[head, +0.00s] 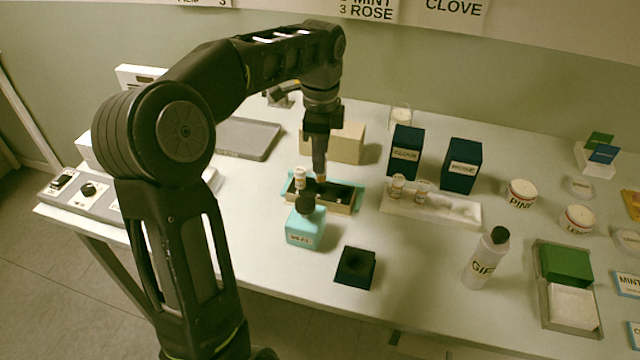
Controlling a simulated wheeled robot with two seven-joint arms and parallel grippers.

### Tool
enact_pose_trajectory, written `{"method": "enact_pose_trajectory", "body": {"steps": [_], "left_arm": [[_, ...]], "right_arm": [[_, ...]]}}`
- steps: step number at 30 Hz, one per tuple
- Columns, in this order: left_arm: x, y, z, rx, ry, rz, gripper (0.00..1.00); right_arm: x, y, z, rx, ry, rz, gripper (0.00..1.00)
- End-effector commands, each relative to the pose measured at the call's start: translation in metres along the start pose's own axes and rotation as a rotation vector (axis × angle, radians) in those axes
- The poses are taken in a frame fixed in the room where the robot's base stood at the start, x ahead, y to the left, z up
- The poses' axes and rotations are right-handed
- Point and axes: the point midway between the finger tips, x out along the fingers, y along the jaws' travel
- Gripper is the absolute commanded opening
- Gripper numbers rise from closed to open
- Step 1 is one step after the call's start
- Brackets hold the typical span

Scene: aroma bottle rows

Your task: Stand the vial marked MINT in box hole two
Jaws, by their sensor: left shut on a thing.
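My left gripper (320,165) reaches down over the wooden box (342,208) with dark holes and a teal edge. It is shut on a small vial, mostly hidden by the fingers; only an orange-brown bit shows below the tips. I cannot read its label or tell whether it is inside a hole. Another pale-capped vial (300,178) stands at the box's left end. Two more vials (397,186) (421,190) stand at the left of a white rack (455,212). No label reading MINT is legible on any vial. My right gripper is not in view.
A teal bottle (305,226) stands right in front of the box. A black square holder (355,266) is nearer the front edge. Dark blue boxes (405,150) (462,165) stand behind the rack. A white GIFT bottle (485,262) stands to the right. A wall sign (366,10) reads MINT, ROSE.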

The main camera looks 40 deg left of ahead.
Motion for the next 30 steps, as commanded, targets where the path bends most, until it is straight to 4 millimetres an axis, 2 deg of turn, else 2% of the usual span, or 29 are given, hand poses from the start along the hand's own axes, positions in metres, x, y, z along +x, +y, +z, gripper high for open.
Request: {"method": "enact_pose_trajectory", "body": {"steps": [4,14,24,30], "left_arm": [[0.015,0.000,0.000,0.000,0.000,-0.001,0.00],[0.018,-0.001,0.000,-0.001,0.000,-0.002,0.00],[0.054,0.000,0.000,0.000,0.001,-0.002,0.00],[0.055,0.000,0.000,0.000,0.001,-0.003,0.00]], "right_arm": [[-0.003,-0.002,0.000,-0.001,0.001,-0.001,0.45],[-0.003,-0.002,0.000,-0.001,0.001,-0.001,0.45],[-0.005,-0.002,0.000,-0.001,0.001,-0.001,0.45],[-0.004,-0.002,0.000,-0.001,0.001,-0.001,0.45]]}}
